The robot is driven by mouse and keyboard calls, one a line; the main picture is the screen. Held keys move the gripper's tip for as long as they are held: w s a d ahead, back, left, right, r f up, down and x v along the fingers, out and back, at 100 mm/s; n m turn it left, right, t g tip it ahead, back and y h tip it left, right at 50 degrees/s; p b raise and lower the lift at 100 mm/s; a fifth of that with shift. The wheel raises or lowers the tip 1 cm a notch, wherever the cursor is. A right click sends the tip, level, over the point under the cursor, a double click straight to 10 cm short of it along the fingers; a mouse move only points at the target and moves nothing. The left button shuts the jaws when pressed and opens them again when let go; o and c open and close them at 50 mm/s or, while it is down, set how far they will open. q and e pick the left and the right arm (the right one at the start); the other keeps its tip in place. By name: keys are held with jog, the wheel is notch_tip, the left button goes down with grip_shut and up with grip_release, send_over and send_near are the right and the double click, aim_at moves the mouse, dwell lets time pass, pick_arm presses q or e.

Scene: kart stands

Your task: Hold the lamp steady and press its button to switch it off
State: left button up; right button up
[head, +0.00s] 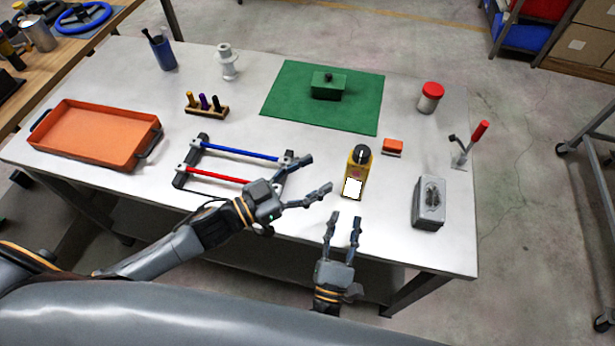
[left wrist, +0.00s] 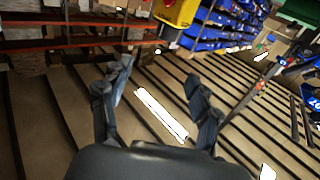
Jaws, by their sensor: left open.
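A small yellow object (head: 362,176) with a bright white front panel and a dark round top stands upright near the table's front edge in the head view. It looks like the lamp. I cannot make out its button clearly. My left gripper (head: 318,174) is open and empty, just left of it, with its fingers pointing toward it and a gap between. The left gripper's spread fingers also show in the left wrist view (left wrist: 157,72), with nothing between them. My right gripper (head: 345,215) is open and empty, just in front of the yellow object, apart from it.
A rack with blue and red bars (head: 236,154) lies left of my left gripper. A grey box (head: 428,214), an orange block (head: 392,147) and a red-handled lever (head: 480,131) are to the right. A green box (head: 327,88) sits on a green mat (head: 285,100) behind.

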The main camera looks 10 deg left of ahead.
aim_at(355, 156)
pick_arm(q)
jog(key=x, duration=0.4)
jog(key=f+x, duration=0.1)
jog(key=x, duration=0.4)
jog(key=f+x, duration=0.1)
jog(key=x, duration=0.3)
jog(key=shift+w+a, duration=0.1)
jog(key=shift+w, duration=0.35)
grip_shut()
pick_arm(e)
jog(key=shift+c, duration=0.2)
grip_shut()
dwell(0.6)
